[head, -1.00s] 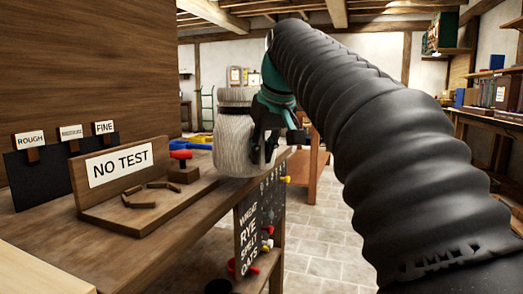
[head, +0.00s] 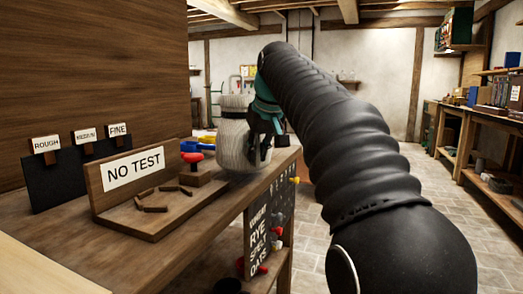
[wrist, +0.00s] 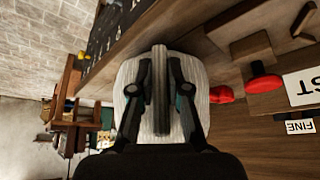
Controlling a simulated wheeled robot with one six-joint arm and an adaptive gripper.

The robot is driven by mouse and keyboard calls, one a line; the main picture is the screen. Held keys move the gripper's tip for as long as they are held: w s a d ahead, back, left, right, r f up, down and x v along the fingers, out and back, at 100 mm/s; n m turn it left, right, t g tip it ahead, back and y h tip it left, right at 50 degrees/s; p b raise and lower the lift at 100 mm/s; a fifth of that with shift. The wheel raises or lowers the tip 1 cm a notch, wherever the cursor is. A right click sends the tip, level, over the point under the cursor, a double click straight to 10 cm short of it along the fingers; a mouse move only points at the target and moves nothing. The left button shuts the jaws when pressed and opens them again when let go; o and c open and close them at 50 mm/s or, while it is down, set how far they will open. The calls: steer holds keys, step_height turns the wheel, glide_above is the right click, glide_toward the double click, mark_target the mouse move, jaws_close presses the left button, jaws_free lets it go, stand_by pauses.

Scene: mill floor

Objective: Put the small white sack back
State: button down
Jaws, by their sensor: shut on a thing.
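The small white sack (head: 238,152) is pale and ribbed and hangs in my gripper (head: 268,130) in the head view, at the right edge of the wooden bench. In the wrist view the sack (wrist: 188,68) fills the middle, with the two dark fingers of my gripper (wrist: 160,85) closed against it. From these frames I cannot tell whether its underside touches the bench top. My gripper's far finger is partly hidden in the head view.
The bench (head: 215,222) carries a "NO TEST" board (head: 134,168) and a red-topped wooden block (head: 196,166). A lettered chalkboard (head: 258,238) hangs on its front with coloured pegs. Stone floor (head: 318,235) lies open to the right; shelves (head: 495,160) line the far right.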

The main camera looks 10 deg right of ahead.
steer(key=shift+w+a+f+p, duration=0.15)
steer(key=shift+w+p, duration=0.25)
steer(key=shift+w, duration=0.7)
steer(key=shift+w+a+p, duration=0.2)
steer(key=shift+w+p, duration=0.25)
steer(key=shift+w, duration=0.6)
steer(key=shift+w+a+f+p, duration=0.15)
steer(key=shift+w+p, duration=0.25)
steer(key=shift+w, duration=0.7)
steer(key=shift+f+b, duration=0.6)
steer(key=shift+f, duration=0.25)
steer(key=c, duration=1.1)
jaws_free()
steer(key=shift+o, duration=0.2)
